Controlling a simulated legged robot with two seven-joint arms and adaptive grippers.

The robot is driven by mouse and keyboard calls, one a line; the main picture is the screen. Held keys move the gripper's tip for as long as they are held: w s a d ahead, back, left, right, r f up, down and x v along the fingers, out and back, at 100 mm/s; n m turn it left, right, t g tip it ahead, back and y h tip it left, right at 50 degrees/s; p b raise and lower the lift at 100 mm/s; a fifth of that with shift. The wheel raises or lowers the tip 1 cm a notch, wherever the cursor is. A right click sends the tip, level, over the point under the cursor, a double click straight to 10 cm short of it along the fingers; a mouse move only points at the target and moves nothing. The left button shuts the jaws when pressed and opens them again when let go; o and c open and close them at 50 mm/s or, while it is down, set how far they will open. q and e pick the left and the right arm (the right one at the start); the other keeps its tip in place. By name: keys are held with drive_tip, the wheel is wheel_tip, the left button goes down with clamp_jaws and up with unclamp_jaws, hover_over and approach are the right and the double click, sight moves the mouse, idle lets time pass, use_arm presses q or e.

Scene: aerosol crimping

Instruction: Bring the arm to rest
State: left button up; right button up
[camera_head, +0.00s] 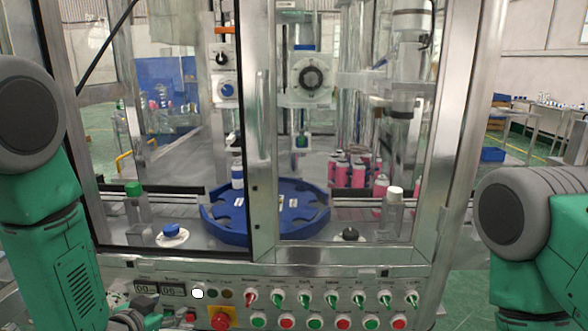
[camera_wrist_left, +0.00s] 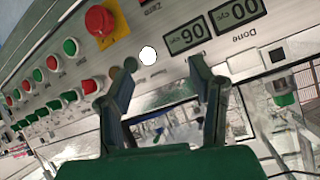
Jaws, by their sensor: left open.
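My left gripper (camera_head: 140,318) shows only in part at the bottom left of the head view, low in front of the control panel (camera_head: 150,272). In the left wrist view the left gripper (camera_wrist_left: 157,78) has its two fingers spread apart with nothing between them. The panel's red emergency knob (camera_wrist_left: 100,20) on a yellow plate, a white round button (camera_wrist_left: 148,55) and two digital counters (camera_wrist_left: 212,28) lie beyond the fingertips. My right arm stands at the right edge of the head view; its gripper is out of the frame.
Behind framed clear doors stands a blue rotary table (camera_head: 235,222) with a blue-capped bottle (camera_head: 237,176). Several pink cans (camera_head: 342,173) stand behind it. A row of switches and buttons (camera_head: 330,300) runs along the panel. A metal door handle (camera_head: 262,115) stands upright at the middle.

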use_arm(q)
drive_tip(key=s+f+n+g+b, duration=0.1)
drive_tip(key=s+f+g, duration=0.2)
drive_tip(key=s+f, duration=0.3)
drive_tip(key=s+f+n+g+y+b, duration=0.1)
drive_tip(key=s+f+g, duration=0.3)
drive_tip(key=s, duration=1.2)
drive_tip(key=s+a+f+n+g+b, duration=0.1)
drive_tip(key=s+f+g, duration=0.3)
drive_tip(key=s+f, duration=0.6)
drive_tip(key=shift+s+f+n, duration=0.15)
drive_tip(key=shift+s+n, duration=0.25)
drive_tip(key=shift+s, duration=0.65)
